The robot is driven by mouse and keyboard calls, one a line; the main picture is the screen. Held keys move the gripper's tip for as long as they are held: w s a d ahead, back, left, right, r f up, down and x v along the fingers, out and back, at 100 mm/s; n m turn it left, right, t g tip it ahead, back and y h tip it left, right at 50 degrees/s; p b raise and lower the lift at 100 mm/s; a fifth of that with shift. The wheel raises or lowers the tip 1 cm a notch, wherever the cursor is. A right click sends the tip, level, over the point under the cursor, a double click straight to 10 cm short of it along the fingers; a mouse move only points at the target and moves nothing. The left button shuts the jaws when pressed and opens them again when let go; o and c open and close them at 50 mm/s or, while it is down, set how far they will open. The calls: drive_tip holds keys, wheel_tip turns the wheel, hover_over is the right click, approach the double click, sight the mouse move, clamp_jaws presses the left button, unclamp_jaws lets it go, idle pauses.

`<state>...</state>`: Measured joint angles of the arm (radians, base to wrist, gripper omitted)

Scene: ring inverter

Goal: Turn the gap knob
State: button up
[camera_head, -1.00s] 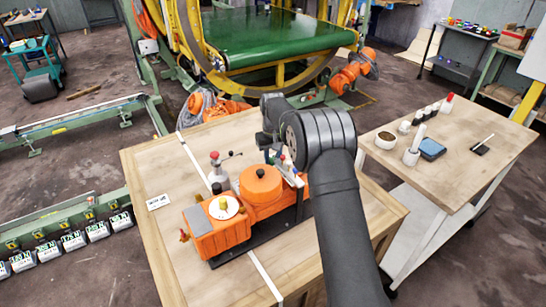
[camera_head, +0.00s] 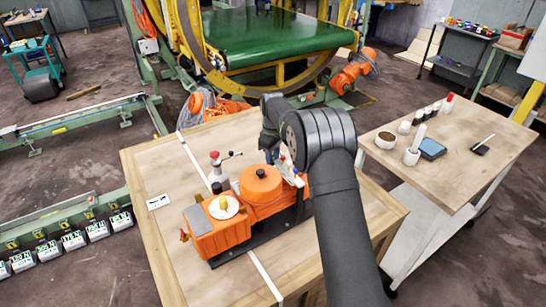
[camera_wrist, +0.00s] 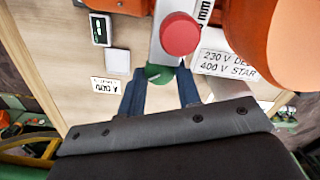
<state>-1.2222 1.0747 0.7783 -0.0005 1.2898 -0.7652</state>
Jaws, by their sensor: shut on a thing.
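The orange machine (camera_head: 225,236) stands on the wooden table. In the wrist view, a green knob (camera_wrist: 158,73) sits between the two blue-grey fingers of my gripper (camera_wrist: 160,86), just below a round red knob (camera_wrist: 180,35). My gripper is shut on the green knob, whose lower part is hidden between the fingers. No marking shows that names it the gap knob. In the head view, my gripper (camera_head: 271,150) is at the far side of the machine, partly hidden by my arm, and the green knob cannot be made out there.
A lever post with a red top (camera_head: 215,160) stands left of my gripper. A round orange cover (camera_head: 261,182) and a white dial with a yellow knob (camera_head: 223,207) top the machine. A side table (camera_head: 455,175) at the right holds small items. The wooden table's left side is mostly clear.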

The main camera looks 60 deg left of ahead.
drive_tip(key=shift+r, duration=0.1)
idle(0.4)
drive_tip(key=o, duration=1)
wheel_tip(320, 180, up, 17)
drive_tip(key=shift+r, duration=0.2)
